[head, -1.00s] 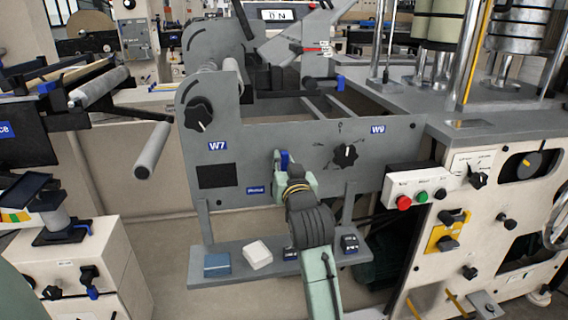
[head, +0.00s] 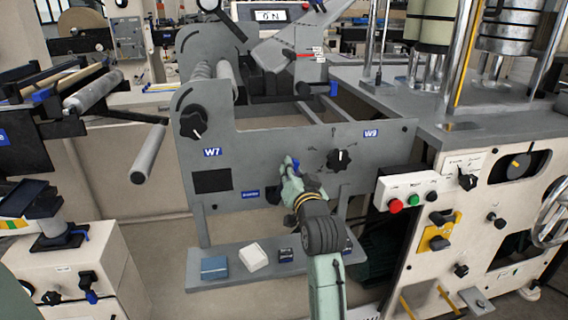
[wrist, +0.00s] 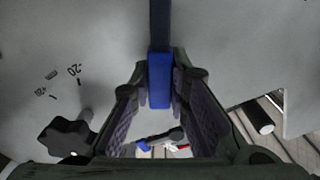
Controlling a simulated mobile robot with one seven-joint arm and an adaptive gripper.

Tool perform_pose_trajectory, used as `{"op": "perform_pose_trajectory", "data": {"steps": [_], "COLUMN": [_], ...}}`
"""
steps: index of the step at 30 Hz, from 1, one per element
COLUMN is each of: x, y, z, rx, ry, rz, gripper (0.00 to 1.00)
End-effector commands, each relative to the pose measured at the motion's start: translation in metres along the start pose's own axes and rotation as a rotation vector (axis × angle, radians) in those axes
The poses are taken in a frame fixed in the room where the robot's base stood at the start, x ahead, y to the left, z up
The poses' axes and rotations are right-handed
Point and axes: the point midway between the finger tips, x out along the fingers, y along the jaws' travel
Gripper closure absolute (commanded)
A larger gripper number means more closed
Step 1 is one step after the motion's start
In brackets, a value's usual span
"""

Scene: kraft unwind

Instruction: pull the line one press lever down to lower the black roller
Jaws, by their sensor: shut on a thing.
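A lever with a blue grip stands at the front of the grey machine panel (head: 285,142), between the W7 and W9 labels. My gripper (head: 292,172) is at this lever and hides most of it in the head view. In the wrist view the blue grip (wrist: 160,80) and its dark shaft (wrist: 160,24) run down between the two fingers. My gripper (wrist: 160,98) is shut on the blue grip near the fingertips. I cannot make out the black roller clearly.
A black knob (head: 339,160) is just right of my gripper, and another black knob (head: 193,124) is at left. A button box (head: 406,190) is further right. A shelf (head: 222,277) with small boxes lies below the panel.

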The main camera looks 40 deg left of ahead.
Motion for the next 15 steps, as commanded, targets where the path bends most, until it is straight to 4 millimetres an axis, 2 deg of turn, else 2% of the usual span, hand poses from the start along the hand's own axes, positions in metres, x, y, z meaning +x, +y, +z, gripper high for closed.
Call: {"op": "perform_pose_trajectory", "data": {"steps": [15], "x": [0.000], "y": [0.047], "z": [0.011], "rx": [0.496], "ry": [-0.001], "rz": [0.003], "gripper": [1.00]}}
